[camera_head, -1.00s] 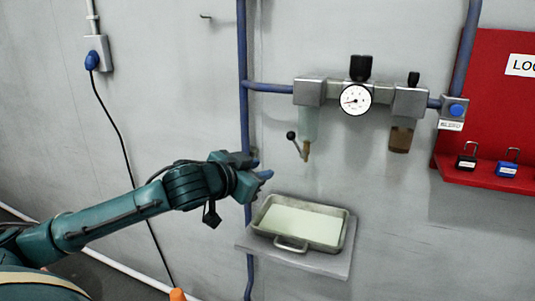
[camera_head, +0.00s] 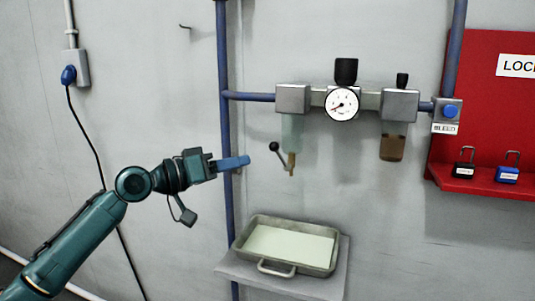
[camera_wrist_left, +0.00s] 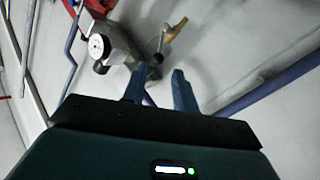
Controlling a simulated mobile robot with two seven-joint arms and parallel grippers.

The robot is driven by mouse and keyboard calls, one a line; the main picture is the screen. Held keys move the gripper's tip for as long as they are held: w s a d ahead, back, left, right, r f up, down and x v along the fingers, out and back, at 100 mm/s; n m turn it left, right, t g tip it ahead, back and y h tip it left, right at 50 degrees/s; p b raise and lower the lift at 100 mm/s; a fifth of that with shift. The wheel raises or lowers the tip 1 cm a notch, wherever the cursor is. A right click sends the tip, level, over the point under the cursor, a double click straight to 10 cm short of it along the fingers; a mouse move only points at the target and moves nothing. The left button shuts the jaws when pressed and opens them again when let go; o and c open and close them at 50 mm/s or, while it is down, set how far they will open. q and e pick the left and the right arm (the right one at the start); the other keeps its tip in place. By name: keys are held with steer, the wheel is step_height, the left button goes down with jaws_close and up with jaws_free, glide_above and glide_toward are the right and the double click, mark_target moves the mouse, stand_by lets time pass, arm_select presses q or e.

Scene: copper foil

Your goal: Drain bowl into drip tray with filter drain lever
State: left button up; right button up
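The pale translucent filter bowl (camera_head: 292,132) hangs under the left block of the wall unit. Below it is a brass drain (camera_head: 291,163) with a black ball-ended lever (camera_head: 274,147) slanting up to the left. The grey drip tray (camera_head: 264,266) stands below, with a pale surface inside. My left gripper (camera_head: 247,161) points right, just left of the lever's ball, and appears apart from it. My right gripper is out of view.
A vertical blue pipe (camera_head: 226,190) runs close behind my left gripper. A pressure gauge (camera_head: 341,104) and a second amber bowl (camera_head: 392,147) are to the right. A red board (camera_head: 480,110) with padlocks is at the far right. The wall between lever and tray is clear.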

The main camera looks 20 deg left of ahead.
mark_target(280, 157)
arm_select(q)
steer(key=p+x, duration=0.1)
steer(key=x, duration=0.8)
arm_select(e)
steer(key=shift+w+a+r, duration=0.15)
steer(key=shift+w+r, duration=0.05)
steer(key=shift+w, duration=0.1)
arm_select(q)
steer(key=shift+c, duration=0.6)
jaws_close()
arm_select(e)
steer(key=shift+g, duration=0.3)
